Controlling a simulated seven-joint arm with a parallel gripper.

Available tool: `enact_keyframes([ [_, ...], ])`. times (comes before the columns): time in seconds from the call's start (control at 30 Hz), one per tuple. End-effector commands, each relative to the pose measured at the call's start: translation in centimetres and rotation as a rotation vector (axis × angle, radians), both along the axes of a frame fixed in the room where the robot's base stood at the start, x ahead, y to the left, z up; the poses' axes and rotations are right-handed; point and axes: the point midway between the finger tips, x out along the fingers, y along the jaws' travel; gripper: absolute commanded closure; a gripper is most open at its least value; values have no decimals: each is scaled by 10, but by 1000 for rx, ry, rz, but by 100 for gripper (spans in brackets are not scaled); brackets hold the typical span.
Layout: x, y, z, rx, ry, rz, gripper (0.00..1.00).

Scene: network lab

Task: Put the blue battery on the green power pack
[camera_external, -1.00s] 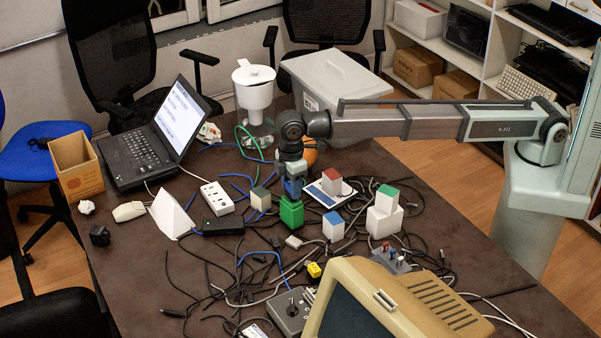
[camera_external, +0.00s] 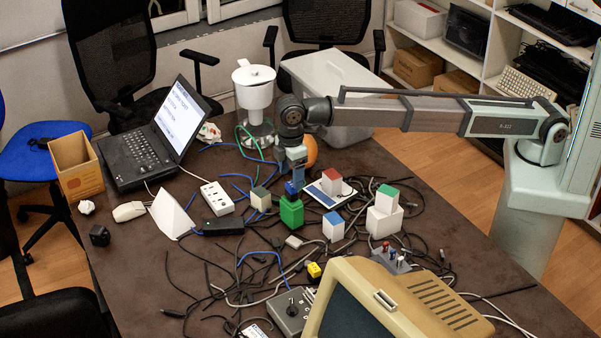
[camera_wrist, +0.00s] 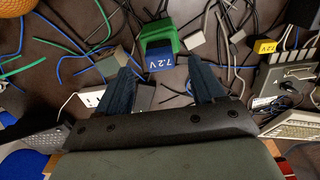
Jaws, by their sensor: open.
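The green power pack (camera_external: 291,213) stands upright on the table among cables. The blue battery (camera_external: 292,189), marked 7.2V in the wrist view (camera_wrist: 161,58), sits on top of the green power pack (camera_wrist: 158,33) and appears to touch it. My gripper (camera_external: 294,172) is just above the battery. In the wrist view its two dark fingers (camera_wrist: 165,85) are spread apart, with the battery ahead of them and nothing between the tips.
White blocks with a blue top (camera_external: 333,227), a red top (camera_external: 331,182) and a green top (camera_external: 386,201) stand to the right. A dark-topped block (camera_external: 260,199) stands close left. A yellow battery (camera_external: 314,270) and loose cables lie in front.

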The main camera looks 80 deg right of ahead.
Motion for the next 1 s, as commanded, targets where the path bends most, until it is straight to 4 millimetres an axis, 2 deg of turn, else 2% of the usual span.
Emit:
enact_keyframes([
  [0.03, 1, 1, 12, 1, -3, 0, 32],
  [0.2, 1, 1, 42, 1, -2, 0, 32],
  [0.4, 1, 0, 65, 1, -1, 0, 32],
  [0.6, 0, 0, 74, -1, 1, 0, 32],
  [0.9, 0, 0, 74, 0, 0, 0, 32],
  [1.0, 6, -9, 77, -6, -15, -8, 32],
])
